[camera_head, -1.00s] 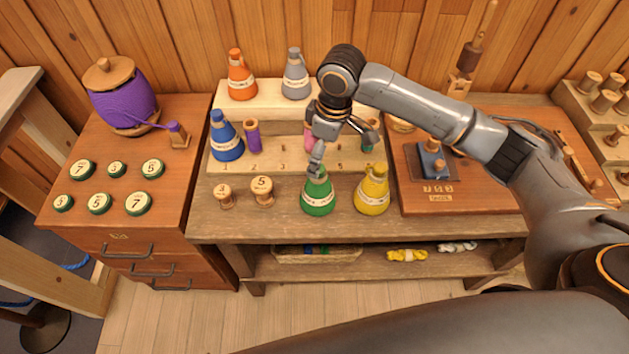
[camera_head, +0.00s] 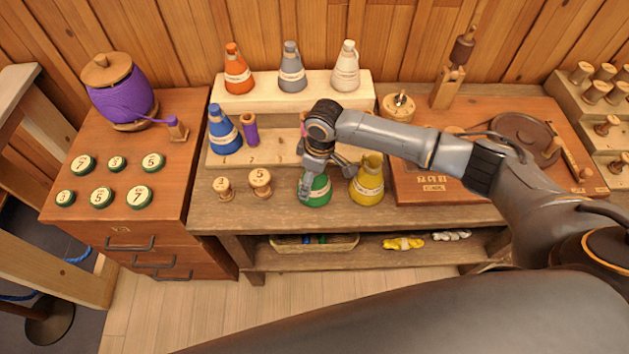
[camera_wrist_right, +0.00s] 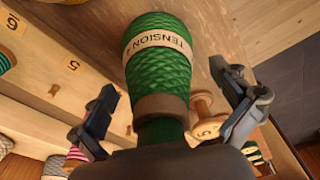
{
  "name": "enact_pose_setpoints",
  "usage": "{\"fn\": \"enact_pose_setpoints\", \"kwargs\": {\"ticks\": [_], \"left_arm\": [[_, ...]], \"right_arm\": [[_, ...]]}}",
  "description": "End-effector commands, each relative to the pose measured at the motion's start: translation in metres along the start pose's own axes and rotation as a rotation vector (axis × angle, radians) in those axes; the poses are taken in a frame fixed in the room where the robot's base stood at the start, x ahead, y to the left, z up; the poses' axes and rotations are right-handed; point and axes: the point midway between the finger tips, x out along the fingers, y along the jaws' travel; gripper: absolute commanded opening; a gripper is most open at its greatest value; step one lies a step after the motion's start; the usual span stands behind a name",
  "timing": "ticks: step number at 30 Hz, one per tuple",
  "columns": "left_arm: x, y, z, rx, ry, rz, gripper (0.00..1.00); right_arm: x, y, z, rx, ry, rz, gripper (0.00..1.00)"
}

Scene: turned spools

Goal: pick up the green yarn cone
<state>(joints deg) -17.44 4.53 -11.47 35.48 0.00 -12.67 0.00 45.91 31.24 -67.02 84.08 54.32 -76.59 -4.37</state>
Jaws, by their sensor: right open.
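The green yarn cone (camera_head: 317,191) stands on the front of the wooden bench, and a cream band runs around it. My right gripper (camera_head: 326,182) is over its upper part in the head view and hides its top. In the right wrist view the green cone (camera_wrist_right: 158,70), with its "TENSION" band, lies between the two open fingers of my right gripper (camera_wrist_right: 170,108). There is a gap on each side of the cone, and neither finger appears to touch it. My left gripper is not in view.
The yellow cone (camera_head: 367,180) stands close on the right. Wooden spools (camera_head: 260,182) stand to the left. Blue (camera_head: 224,132), orange (camera_head: 238,72), grey (camera_head: 292,70) and white (camera_head: 346,68) cones stand on the steps behind. The bench's front edge is clear.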

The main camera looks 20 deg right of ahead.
Motion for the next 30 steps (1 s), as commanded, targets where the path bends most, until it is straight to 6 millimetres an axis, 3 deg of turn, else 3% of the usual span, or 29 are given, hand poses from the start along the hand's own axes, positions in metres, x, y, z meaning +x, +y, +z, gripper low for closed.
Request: {"fn": "enact_pose_setpoints", "kwargs": {"ticks": [4, 15, 25, 30], "left_arm": [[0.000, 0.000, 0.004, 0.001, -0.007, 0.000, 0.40], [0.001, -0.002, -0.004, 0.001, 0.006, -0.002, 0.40], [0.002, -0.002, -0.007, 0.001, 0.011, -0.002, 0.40], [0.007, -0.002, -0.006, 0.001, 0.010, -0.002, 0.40]], "right_arm": [[0.000, 0.000, 0.000, 0.000, 0.000, 0.000, 1.00], [0.000, 0.000, 0.001, 0.000, -0.001, -0.001, 0.25], [-0.002, 0.000, 0.000, 0.000, 0.000, 0.000, 0.22], [-0.012, 0.001, -0.002, 0.000, 0.002, 0.000, 0.22]]}}
